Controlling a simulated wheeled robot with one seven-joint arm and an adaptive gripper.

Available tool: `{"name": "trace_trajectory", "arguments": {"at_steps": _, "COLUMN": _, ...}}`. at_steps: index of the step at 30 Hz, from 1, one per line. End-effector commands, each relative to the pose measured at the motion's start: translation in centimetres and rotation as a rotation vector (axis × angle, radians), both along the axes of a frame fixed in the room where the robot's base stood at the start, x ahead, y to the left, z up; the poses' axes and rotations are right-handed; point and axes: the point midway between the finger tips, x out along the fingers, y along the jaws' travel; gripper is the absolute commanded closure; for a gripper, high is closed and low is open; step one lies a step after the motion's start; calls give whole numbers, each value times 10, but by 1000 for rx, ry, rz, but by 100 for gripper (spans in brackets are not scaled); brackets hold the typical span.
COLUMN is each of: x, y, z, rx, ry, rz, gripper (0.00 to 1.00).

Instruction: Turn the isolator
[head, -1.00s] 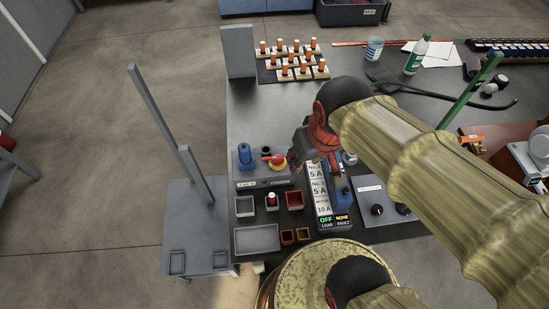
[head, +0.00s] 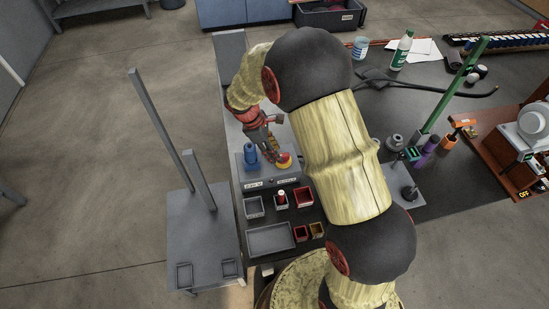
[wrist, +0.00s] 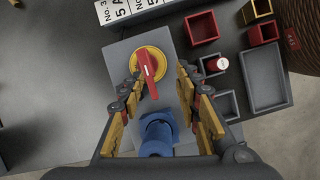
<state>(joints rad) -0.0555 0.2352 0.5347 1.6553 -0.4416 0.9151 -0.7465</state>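The isolator has a red handle (wrist: 150,72) on a round yellow plate, fixed to a grey panel (wrist: 185,25). In the wrist view the handle lies slightly tilted from straight up. In the head view the isolator (head: 284,162) is partly covered by my gripper (head: 270,150). In the wrist view my gripper (wrist: 160,74) is open, with one finger on each side of the handle. Neither finger clearly touches it. The height of the fingertips above the handle is hard to judge.
A blue fitting (wrist: 157,135) stands on the same panel, close between the finger bases; it also shows in the head view (head: 250,155). A grey tray (head: 270,239) and small red, grey and yellow bins lie nearby. Two tall grey posts (head: 163,130) rise at the left.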

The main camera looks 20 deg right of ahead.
Motion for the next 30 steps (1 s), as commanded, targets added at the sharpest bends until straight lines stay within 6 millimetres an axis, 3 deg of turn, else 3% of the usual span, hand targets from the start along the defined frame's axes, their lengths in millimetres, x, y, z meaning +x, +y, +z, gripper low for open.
{"name": "trace_trajectory", "arguments": {"at_steps": 3, "x": 21, "y": -6, "z": 14, "rx": -10, "ry": 4, "rz": 132, "gripper": 67}}
{"name": "trace_trajectory", "arguments": {"at_steps": 11, "x": 20, "y": -9, "z": 12, "rx": -4, "ry": 52, "rz": 255, "gripper": 67}}
{"name": "trace_trajectory", "arguments": {"at_steps": 30, "x": 14, "y": -36, "z": -57, "rx": -4, "ry": 51, "rz": 253, "gripper": 67}}
